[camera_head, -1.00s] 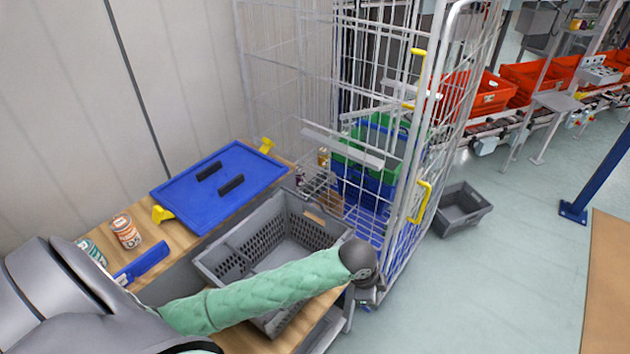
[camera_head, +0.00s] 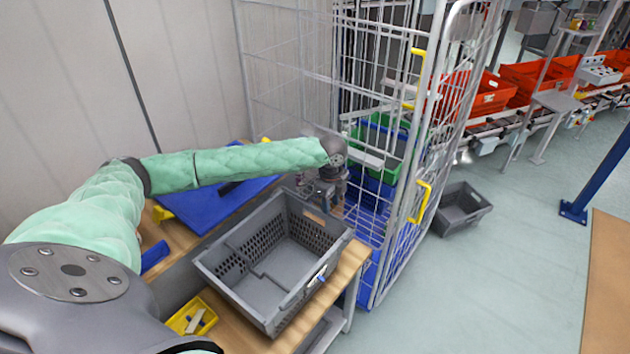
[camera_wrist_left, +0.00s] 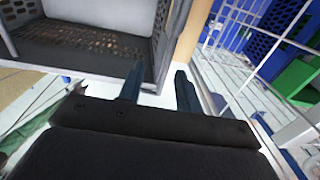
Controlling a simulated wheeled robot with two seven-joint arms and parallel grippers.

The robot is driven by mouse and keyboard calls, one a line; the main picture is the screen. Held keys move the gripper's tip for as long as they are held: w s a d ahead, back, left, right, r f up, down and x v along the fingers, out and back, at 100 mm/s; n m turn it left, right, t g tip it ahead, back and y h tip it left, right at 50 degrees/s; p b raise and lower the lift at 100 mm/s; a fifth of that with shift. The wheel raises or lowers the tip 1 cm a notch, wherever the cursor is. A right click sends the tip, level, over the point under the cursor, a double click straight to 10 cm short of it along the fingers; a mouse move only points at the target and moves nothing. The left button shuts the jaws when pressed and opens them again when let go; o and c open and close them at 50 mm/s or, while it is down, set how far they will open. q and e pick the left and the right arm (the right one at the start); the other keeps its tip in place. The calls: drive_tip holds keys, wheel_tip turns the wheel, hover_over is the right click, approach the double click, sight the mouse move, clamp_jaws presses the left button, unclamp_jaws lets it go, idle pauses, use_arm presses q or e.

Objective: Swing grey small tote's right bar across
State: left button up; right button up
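A grey tote (camera_head: 262,285) stands on the wooden table, open at the top, with perforated walls. A thin dark bar-like line runs across its inside; I cannot make out its right bar clearly. My left gripper (camera_head: 325,195) points down near the tote's far right corner, beside the wire cage. In the left wrist view, the two dark fingers of my left gripper (camera_wrist_left: 158,88) are apart, with nothing seen held between them. The tote's perforated wall (camera_wrist_left: 90,38) lies just beyond the fingers. Whether they touch its rim I cannot tell. My right gripper is out of view.
A tall wire cage (camera_head: 405,190) with green and blue crates stands close right of the table. A blue lid (camera_head: 200,208) lies behind the tote, partly under my arm. A yellow tray (camera_head: 192,318) is at the front left. Another grey tote (camera_head: 462,210) is on the floor.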

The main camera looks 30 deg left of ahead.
use_arm(q)
drive_tip(key=a+r, duration=0.1)
drive_tip(key=a, duration=0.1)
drive_tip(key=w+a+r, duration=0.1)
drive_tip(key=a, duration=0.1)
drive_tip(key=w+a+r, duration=0.1)
drive_tip(key=a, duration=0.2)
drive_tip(key=shift+r, duration=0.35)
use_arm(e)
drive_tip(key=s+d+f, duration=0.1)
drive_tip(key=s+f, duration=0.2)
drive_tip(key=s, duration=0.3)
use_arm(q)
drive_tip(key=shift+f+b, duration=0.4)
drive_tip(key=shift+f, duration=0.3)
wheel_tip(320, 180, down, 4)
drive_tip(key=b, duration=0.3)
drive_tip(key=shift+f+b, duration=0.65)
drive_tip(key=shift+f, duration=0.15)
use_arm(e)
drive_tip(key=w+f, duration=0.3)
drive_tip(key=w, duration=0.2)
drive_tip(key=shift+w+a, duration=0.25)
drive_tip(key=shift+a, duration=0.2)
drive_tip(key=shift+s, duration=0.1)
